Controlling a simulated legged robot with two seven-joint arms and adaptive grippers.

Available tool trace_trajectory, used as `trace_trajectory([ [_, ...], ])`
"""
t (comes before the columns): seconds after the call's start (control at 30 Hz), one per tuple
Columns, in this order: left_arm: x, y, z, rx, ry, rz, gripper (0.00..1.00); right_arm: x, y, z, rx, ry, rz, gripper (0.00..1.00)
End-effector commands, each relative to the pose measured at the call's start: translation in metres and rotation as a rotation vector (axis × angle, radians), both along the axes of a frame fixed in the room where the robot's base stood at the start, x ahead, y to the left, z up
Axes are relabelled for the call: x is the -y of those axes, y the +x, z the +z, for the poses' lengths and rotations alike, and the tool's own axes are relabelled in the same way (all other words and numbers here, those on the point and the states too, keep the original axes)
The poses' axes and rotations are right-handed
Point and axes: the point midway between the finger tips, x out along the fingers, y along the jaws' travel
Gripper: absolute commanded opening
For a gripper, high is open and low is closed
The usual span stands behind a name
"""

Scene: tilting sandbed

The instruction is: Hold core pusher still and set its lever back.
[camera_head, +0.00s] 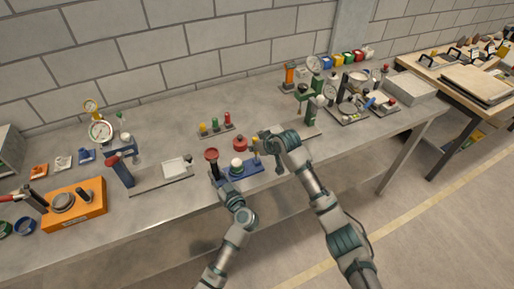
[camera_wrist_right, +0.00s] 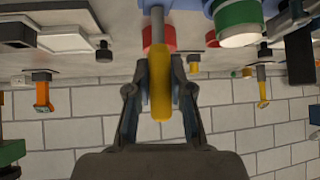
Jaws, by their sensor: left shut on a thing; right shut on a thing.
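The core pusher has a blue base (camera_head: 240,174) near the bench's front edge, with a white-and-green round part (camera_head: 236,163) on top. Its yellow-handled lever (camera_wrist_right: 160,92) stands between my right gripper's fingers (camera_wrist_right: 160,88) in the right wrist view, which are shut on it. In the head view my right gripper (camera_head: 262,141) is at the pusher's right end and partly hides the lever. My left gripper (camera_head: 225,184) is low at the front left of the blue base and shut on it; its fingertips are small and hard to make out.
A red-topped dark post (camera_head: 211,156) stands close to the pusher's left end. A red round part (camera_head: 240,143) sits just behind it. A green press (camera_head: 311,112) stands to the right.

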Motion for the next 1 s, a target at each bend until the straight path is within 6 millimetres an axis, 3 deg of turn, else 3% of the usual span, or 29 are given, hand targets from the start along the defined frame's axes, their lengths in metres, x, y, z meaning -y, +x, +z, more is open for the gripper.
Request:
trace_trajectory([
  [0.03,-0.0072,-0.0019,-0.0052,-0.01,0.001,0.019,0.0,0.009,0.0039,-0.0041,-0.007,-0.013,-0.016,0.0],
  [0.4,-0.0074,-0.0019,-0.005,-0.01,0.003,0.019,0.0,0.0087,0.0034,-0.0061,-0.015,-0.017,-0.015,0.0],
  [0.43,-0.0074,-0.0019,-0.005,-0.01,0.003,0.019,0.0,0.0087,0.0033,-0.0062,-0.015,-0.017,-0.015,0.23],
  [0.53,-0.0073,-0.0019,-0.005,-0.01,0.003,0.019,0.0,0.0083,0.0032,-0.0063,-0.015,-0.017,-0.015,0.47],
  [1.0,-0.0031,-0.0016,-0.0049,-0.011,-0.001,0.009,0.0,0.0063,-0.0022,0.0018,-0.009,-0.009,-0.005,0.47],
])
